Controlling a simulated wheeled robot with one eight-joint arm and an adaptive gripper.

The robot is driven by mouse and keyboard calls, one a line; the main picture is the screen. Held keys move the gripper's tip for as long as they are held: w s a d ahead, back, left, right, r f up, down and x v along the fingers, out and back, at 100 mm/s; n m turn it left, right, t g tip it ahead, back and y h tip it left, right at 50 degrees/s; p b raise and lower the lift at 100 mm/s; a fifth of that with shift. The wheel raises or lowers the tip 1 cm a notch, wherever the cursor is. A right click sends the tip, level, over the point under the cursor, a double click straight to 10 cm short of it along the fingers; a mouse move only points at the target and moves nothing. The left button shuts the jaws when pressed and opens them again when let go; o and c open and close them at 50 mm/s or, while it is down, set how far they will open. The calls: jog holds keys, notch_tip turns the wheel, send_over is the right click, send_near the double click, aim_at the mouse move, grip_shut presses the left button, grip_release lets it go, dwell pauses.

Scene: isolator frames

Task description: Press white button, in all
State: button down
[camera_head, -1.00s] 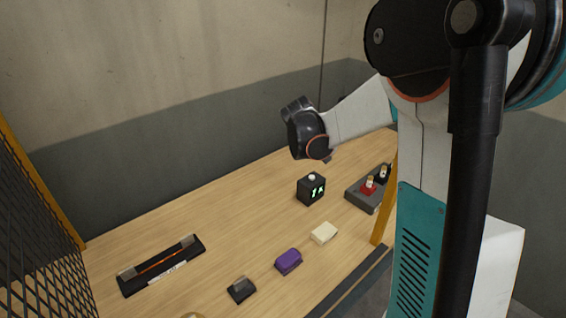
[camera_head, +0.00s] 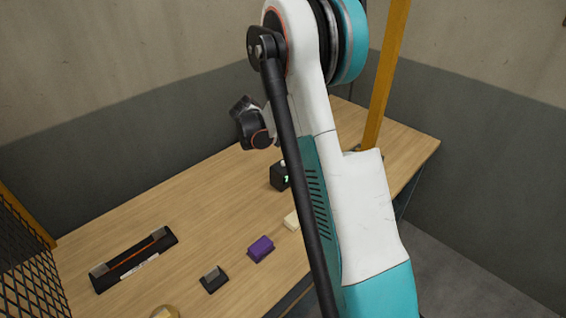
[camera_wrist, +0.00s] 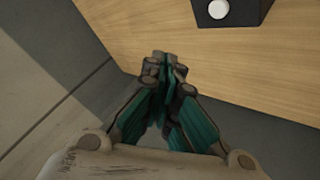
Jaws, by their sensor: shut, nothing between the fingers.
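The white button (camera_wrist: 218,9) sits on top of a small black box (camera_wrist: 240,14) at the top edge of the wrist view. My gripper (camera_wrist: 164,62) is shut and empty. In the wrist view its fingertips are below and left of the box, apart from it. In the head view my fingers cannot be made out behind my arm.
The wooden table (camera_head: 190,215) holds a purple block (camera_head: 261,248), a cream block (camera_head: 291,221), a small dark block (camera_head: 214,279) and a long black holder (camera_head: 134,260). Orange posts (camera_head: 387,75) and black mesh (camera_head: 30,280) flank it. The table's middle left is clear.

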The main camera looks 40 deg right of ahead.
aim_at(282, 162)
jog(key=shift+f, duration=0.15)
jog(key=shift+f+b, duration=2.7)
jog(key=shift+f, duration=1.55)
jog(key=shift+f, duration=0.15)
jog(key=shift+f+b, duration=0.3)
jog(key=shift+b, duration=0.1)
jog(key=shift+f+b, duration=0.4)
jog(key=shift+f, duration=0.1)
jog(key=shift+r, duration=0.1)
jog(key=shift+r+p, duration=0.55)
jog(key=shift+r, duration=0.35)
jog(key=shift+r+p, duration=1.4)
jog(key=shift+r, duration=1.1)
